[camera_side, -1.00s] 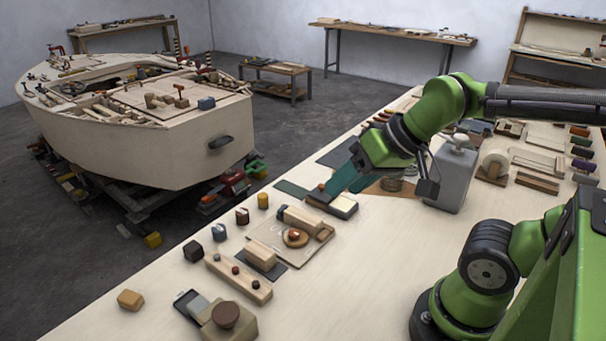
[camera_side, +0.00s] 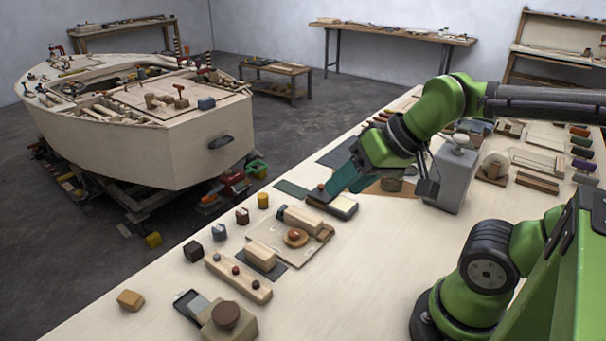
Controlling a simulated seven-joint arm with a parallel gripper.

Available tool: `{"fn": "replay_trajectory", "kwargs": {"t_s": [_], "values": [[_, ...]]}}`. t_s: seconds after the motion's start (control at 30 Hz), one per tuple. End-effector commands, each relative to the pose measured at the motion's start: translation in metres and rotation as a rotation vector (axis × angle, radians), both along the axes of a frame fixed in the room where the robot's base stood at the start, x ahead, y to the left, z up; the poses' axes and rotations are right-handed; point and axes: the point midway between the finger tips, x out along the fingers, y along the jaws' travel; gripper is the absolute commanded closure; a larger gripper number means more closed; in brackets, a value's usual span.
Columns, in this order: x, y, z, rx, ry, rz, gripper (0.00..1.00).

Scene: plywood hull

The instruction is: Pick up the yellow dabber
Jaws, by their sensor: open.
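A small yellow cylinder (camera_side: 263,200), which looks like the yellow dabber, stands upright near the table's left edge in the side view. It is at the far end of a short row of small pieces. My gripper (camera_side: 338,187), with teal fingers, points down and left over a block with a dark top (camera_side: 331,202). It is open and to the right of the yellow piece, clearly apart from it. The gap between the fingers is hard to make out from this side, and I cannot tell if the tips touch the block.
A brown piece (camera_side: 242,216), a pale piece (camera_side: 218,232) and a dark block (camera_side: 193,251) stand along the edge near the yellow one. A board with a roller (camera_side: 301,219) lies right of it. A grey canister (camera_side: 452,178) stands beside my arm.

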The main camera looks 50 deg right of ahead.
Motion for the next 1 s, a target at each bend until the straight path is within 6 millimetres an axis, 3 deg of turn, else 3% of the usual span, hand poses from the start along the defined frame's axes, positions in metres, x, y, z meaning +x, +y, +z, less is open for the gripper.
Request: {"fn": "replay_trajectory", "kwargs": {"t_s": [0.37, 0.47, 0.8, 0.87, 1.0], "values": [[0.0, 0.0, 0.0, 0.0, 0.0, 0.0, 0.52], [0.0, 0.0, 0.0, 0.0, 0.0, 0.0, 0.39], [0.002, -0.002, -0.007, 0.001, 0.032, -0.009, 0.39], [0.007, -0.005, -0.014, 0.005, 0.068, -0.019, 0.39], [0.039, -0.018, -0.022, 0.058, 0.167, -0.111, 0.39]]}}
